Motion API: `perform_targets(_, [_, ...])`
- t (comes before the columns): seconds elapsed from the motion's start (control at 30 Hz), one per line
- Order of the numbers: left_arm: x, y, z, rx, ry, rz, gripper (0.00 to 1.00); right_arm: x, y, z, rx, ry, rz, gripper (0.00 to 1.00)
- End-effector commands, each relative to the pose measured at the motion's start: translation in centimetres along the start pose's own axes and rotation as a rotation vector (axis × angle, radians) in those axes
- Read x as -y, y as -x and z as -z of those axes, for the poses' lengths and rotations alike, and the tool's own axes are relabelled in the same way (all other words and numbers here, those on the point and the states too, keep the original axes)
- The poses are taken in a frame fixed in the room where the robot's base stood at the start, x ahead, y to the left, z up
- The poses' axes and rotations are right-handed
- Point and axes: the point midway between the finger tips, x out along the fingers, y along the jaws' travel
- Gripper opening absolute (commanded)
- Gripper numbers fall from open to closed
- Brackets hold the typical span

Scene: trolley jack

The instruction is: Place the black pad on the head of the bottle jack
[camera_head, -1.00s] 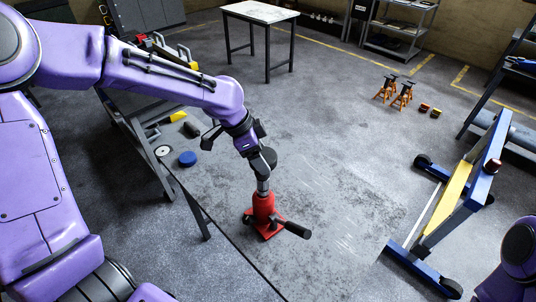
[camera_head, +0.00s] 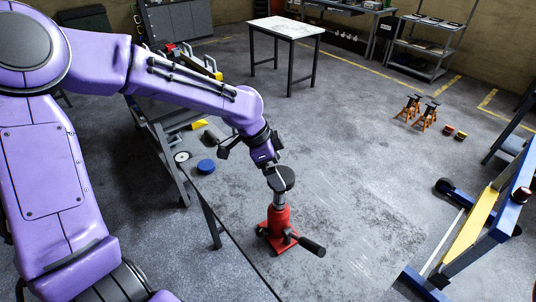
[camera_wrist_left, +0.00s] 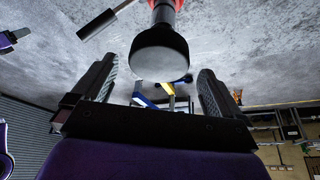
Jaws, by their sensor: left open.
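The red bottle jack (camera_head: 278,226) stands upright on the grey table, its dark handle pointing to the lower right. The round black pad (camera_head: 283,179) sits on top of the jack's ram. In the left wrist view the pad (camera_wrist_left: 160,55) shows as a dark disc on the ram. My left gripper (camera_head: 270,167) is right beside the pad at its upper left. In the wrist view its two fingers (camera_wrist_left: 158,85) are wide apart, with nothing between them, and the pad is beyond them. A purple and dark part at that view's left edge may be my right gripper, too small to read.
A blue disc (camera_head: 206,166) and a dark block lie at the table's left. A blue and yellow wheeled hoist (camera_head: 478,215) stands at the right. Orange stands (camera_head: 424,115) are on the floor behind. The table right of the jack is clear.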

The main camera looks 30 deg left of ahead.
Motion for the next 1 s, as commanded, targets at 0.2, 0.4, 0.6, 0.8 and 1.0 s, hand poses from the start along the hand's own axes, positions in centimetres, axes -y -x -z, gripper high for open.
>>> perform_targets(0.2, [-0.6, 3.7, 0.2, -0.008, -0.007, -0.029, 1.00, 0.0, 0.1, 0.1, 0.000, 0.000, 0.000, 0.55])
perform_targets(0.4, [-0.1, 5.7, 0.1, -0.012, -0.001, -0.007, 1.00, 0.0, 0.1, 0.1, 0.000, 0.000, 0.000, 0.55])
perform_targets(0.6, [0.0, 8.8, 0.1, -0.006, 0.000, 0.000, 1.00, 0.0, 0.1, 0.1, 0.000, 0.000, 0.000, 0.55])
perform_targets(0.8, [0.0, 9.7, 0.0, -0.001, 0.000, 0.001, 1.00, 0.0, 0.2, 0.1, 0.000, 0.000, 0.000, 0.55])
perform_targets(1.0, [0.0, 9.7, 0.0, 0.000, 0.000, 0.000, 1.00, 0.0, 0.2, 0.1, 0.000, 0.000, 0.000, 0.55])
